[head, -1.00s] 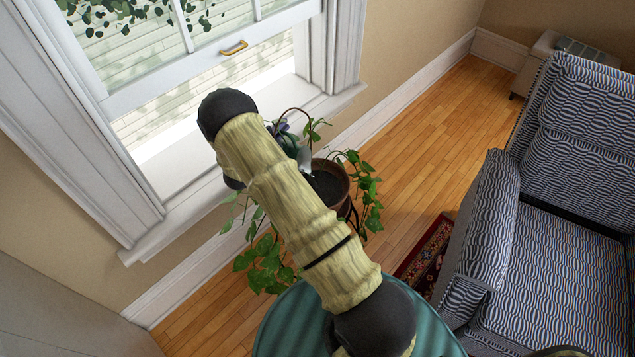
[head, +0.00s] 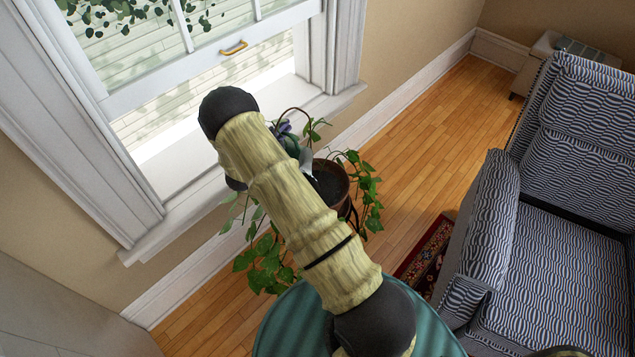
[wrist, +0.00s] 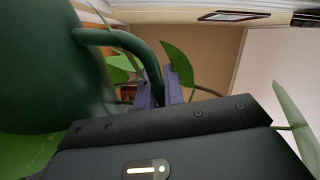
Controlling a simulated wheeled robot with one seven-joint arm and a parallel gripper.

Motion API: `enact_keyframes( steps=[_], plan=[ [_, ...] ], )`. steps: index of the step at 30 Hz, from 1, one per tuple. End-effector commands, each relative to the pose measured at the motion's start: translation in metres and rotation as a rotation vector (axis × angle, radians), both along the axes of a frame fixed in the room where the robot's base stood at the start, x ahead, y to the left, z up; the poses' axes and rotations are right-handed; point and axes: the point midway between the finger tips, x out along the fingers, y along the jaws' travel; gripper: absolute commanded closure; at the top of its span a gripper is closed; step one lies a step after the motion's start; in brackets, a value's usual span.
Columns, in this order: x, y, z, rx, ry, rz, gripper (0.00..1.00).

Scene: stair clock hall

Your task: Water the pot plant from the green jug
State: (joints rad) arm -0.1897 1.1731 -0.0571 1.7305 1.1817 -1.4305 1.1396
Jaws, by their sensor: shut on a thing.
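The pot plant (head: 345,204) is a brown pot of dark soil with trailing green leaves, standing by the window. The dark green jug (head: 290,146) is partly hidden behind my arm, at the upper left of the pot. A pale shape beside it reaches over the soil; I cannot tell whether it is spout or water. In the wrist view the jug (wrist: 45,70) fills the left side, and its curved handle runs to my gripper (wrist: 160,95). My gripper's purple fingers are shut on the handle. The jug's mouth is out of sight there.
A window with a white sill (head: 180,222) stands close behind the plant. A green round surface (head: 285,325) lies below my arm. A patterned armchair (head: 545,240) stands at the right, near a red rug (head: 428,250). Wooden floor (head: 430,140) is clear beyond the pot.

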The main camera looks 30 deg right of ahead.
Motion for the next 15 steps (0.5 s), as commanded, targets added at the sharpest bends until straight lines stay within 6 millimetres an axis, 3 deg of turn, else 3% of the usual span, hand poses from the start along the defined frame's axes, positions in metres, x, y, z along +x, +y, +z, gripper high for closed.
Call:
enact_keyframes(
  steps=[7,15],
  plan=[
    [0.001,0.000,0.002,-0.002,-0.002,0.001,1.00],
    [0.031,0.020,-0.007,-0.134,0.199,0.002,1.00]
  ],
)
